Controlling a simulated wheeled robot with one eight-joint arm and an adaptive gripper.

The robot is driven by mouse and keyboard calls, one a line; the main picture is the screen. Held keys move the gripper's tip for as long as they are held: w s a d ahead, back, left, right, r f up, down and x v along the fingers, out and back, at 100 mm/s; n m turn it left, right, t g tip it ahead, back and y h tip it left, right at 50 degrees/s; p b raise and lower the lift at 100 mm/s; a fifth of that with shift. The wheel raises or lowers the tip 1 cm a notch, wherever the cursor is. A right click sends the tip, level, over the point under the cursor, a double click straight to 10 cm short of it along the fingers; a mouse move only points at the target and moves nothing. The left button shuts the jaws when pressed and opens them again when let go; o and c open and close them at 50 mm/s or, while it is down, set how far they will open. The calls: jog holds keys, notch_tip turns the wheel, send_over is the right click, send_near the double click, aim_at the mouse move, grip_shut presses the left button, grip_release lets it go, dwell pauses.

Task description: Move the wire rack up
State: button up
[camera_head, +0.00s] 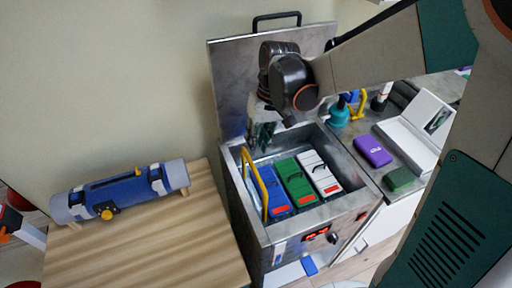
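The wire rack shows as a yellow bar (257,182) at the left inside the open metal tank (264,234). The rest of the rack is hidden by the packs and tank walls. A blue pack (272,189), a green pack (297,183) and a white pack (320,175) sit side by side in the tank. My gripper (262,138) points down over the back left of the tank, near the top of the yellow bar. Its fingers are dark and small here. I cannot tell whether they touch the bar or are open.
The raised metal lid (232,88) stands behind my gripper. A wooden table (150,237) on the left holds a blue and grey roll (122,191). The right counter carries a purple box (372,151), a green item (398,180) and a white open case (408,140).

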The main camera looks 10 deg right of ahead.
notch_tip(320, 180, up, 9)
jog(key=d, duration=0.1)
jog(key=shift+d, duration=0.35)
